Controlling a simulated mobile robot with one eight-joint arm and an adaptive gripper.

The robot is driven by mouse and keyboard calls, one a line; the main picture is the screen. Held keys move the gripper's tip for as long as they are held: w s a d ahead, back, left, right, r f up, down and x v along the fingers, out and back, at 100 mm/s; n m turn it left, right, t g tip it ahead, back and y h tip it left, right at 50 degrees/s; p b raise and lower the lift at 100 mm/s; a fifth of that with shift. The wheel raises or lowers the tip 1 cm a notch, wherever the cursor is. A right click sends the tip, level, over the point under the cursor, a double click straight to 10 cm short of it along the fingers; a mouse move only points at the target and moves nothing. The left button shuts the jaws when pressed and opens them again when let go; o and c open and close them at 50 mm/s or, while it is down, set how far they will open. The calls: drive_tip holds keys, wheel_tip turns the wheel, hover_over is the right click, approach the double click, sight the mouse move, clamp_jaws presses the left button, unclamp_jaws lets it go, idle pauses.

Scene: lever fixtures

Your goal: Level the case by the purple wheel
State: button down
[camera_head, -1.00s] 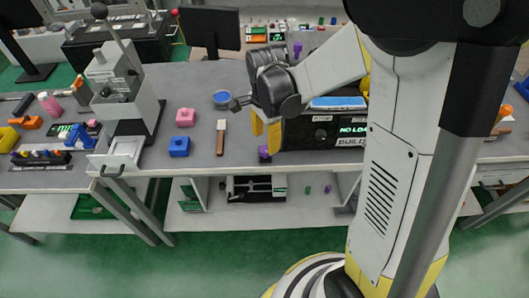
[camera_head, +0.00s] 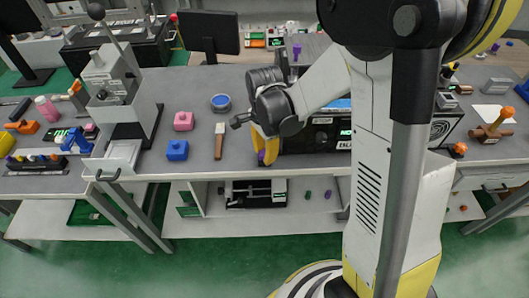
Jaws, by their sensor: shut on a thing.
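The black case (camera_head: 318,136) stands on the grey workbench, with a lit green display on its front. My arm hides part of its top and right side. The purple wheel (camera_head: 262,157) is low at the case's front left corner, mostly covered by my yellow fingers. My gripper (camera_head: 265,155) points down there and is shut on the purple wheel. Another purple piece (camera_head: 297,50) shows upright behind the case. I cannot tell from this view how far the case tilts.
Left of my gripper lie a hammer (camera_head: 220,141), a blue block (camera_head: 177,150), a pink block (camera_head: 183,121) and a blue round dish (camera_head: 221,102). A grey lever press (camera_head: 118,90) stands further left. A stamp-like wooden tool (camera_head: 491,131) lies at the right.

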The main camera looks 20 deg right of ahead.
drive_tip(key=shift+n, duration=0.4)
drive_tip(key=n, duration=0.4)
drive_tip(key=shift+n, duration=0.3)
drive_tip(key=n, duration=0.4)
drive_tip(key=shift+b, duration=0.4)
drive_tip(key=n, duration=0.5)
drive_tip(key=shift+n, duration=0.4)
drive_tip(key=n, duration=0.4)
drive_tip(key=shift+n, duration=0.4)
drive_tip(key=c, duration=1)
unclamp_jaws()
drive_tip(key=shift+c, duration=0.2)
